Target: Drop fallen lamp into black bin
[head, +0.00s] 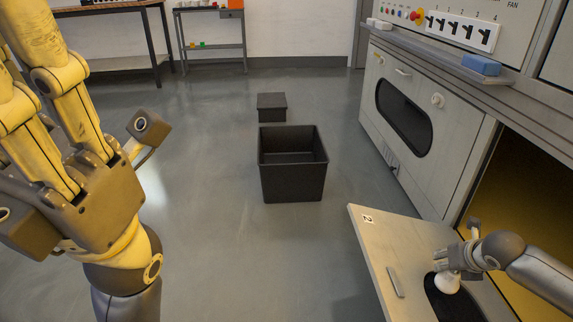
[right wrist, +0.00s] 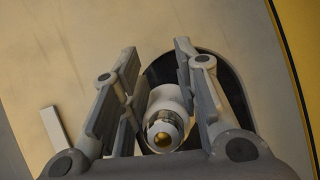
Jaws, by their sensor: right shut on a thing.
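The lamp (head: 447,286), with a white body, is low at the right in the head view, over the dark window of an open door. In the right wrist view the lamp (right wrist: 168,118) sits between the fingers, its metal end with a brassy centre facing the camera. My right gripper (head: 452,268) is shut on it. Whether the lamp touches the door is unclear. The black bin (head: 293,187) stands open on the floor in mid-view, left of the gripper and apart from it; its visible inside looks empty. My left gripper (head: 95,195) is large at the left; its opening is unclear.
The open door (head: 385,240), marked 2, juts out from the cabinet (head: 435,150) at the right. A blue block (head: 481,65) lies on the ledge above. A smaller dark box (head: 271,107) stands behind the bin. Tables line the back wall.

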